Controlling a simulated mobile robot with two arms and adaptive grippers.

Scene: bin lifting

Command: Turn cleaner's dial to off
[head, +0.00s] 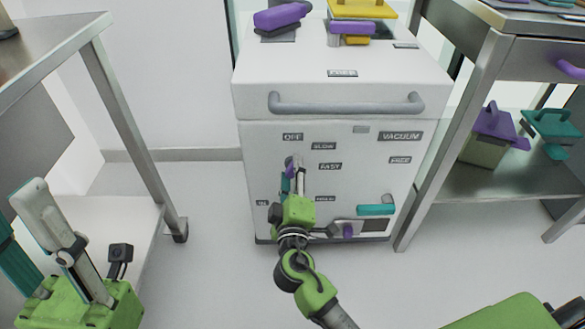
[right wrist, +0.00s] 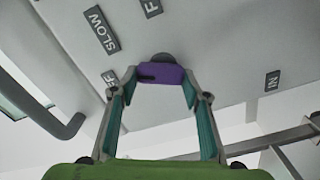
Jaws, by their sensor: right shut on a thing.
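The cleaner (head: 345,100) is a white box-shaped machine with a grey handle bar and labels on its front. Its purple dial (head: 290,163) is on the upper front, below the OFF label (head: 292,137). My right gripper (head: 294,172) is at the dial, and its fingers partly hide it. In the right wrist view the purple dial (right wrist: 162,74) sits between the fingertips, which are shut on it. A dark mark is at its left end, toward a partly hidden label ending in F. My left gripper (head: 22,205) is at the lower left, empty, its fingers apart and partly cut off.
Purple and yellow items (head: 360,10) lie on top of the cleaner. A teal handle (head: 376,210) is low on its front. A metal table (head: 60,40) stands left and a metal shelf (head: 500,180) stands right. Floor shows on both sides.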

